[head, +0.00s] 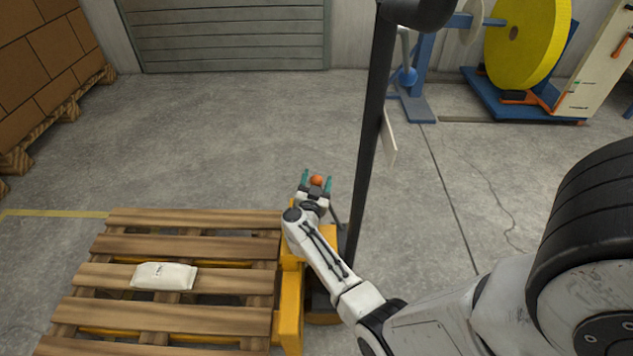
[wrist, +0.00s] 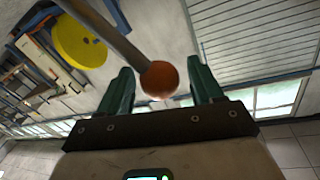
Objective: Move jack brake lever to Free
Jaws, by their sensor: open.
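The jack brake lever is a thin grey rod ending in an orange ball knob (wrist: 160,79). In the wrist view the knob sits between the two green fingers of my gripper (wrist: 162,88), with a gap to each finger. In the head view the orange knob (head: 316,180) shows between the teal fingertips, beside the black handle post. My gripper is open around the knob. Most of the lever's rod is hidden behind my wrist in the head view, and I cannot read any position label. The yellow pallet jack (head: 290,305) stands below my forearm.
A wooden pallet (head: 180,245) with a white bag (head: 164,276) lies left of the arm. The jack's tall black handle post (head: 370,130) rises close to the right of my gripper. A yellow reel (head: 527,40) stands at the back right. The floor beyond is clear.

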